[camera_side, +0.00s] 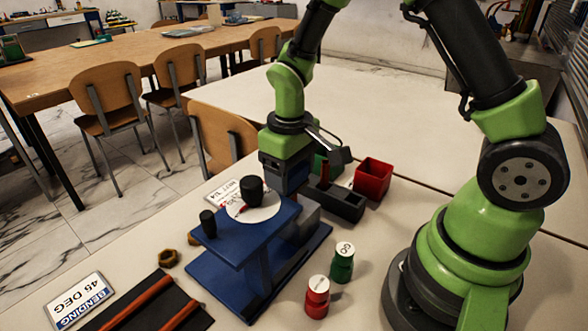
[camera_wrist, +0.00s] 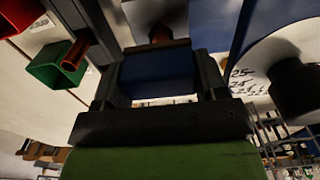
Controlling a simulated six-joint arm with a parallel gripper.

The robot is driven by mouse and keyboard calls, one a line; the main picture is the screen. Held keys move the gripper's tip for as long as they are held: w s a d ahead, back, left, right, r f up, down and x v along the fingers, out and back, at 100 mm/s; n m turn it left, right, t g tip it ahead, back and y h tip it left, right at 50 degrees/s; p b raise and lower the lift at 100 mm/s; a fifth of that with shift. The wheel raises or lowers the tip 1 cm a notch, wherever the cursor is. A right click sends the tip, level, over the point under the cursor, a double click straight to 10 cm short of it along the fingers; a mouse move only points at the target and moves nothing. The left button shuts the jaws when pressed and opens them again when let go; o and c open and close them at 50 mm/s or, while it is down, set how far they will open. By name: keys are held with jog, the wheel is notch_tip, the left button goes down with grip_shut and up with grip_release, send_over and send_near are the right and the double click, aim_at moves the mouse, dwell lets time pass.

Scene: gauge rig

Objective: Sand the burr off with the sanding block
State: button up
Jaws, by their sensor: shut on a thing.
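My gripper (camera_wrist: 158,70) is shut on a dark blue block, which I take as the sanding block (camera_wrist: 155,75); it sits between the two fingers in the wrist view. A brown piece (camera_wrist: 160,35) shows just beyond the block; I cannot tell whether they touch. In the side view my gripper (camera_side: 284,190) points down behind the blue stand (camera_side: 245,238), close to its white dial (camera_side: 262,213). The fingertips and held block are hidden there. I cannot make out the burr in either view.
The dial carries a black knob (camera_side: 251,190). A dark holder (camera_side: 335,202) with an upright copper tube, a red bin (camera_side: 373,178) and a green bin (camera_wrist: 58,65) stand close by. Red (camera_side: 317,297) and green (camera_side: 342,263) gauges stand in front.

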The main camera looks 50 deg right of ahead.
jog(key=shift+a, duration=0.15)
jog(key=a+r, duration=0.2)
jog(key=r, duration=0.1)
jog(key=a+r, duration=0.1)
jog(key=r, duration=0.1)
dwell(0.6)
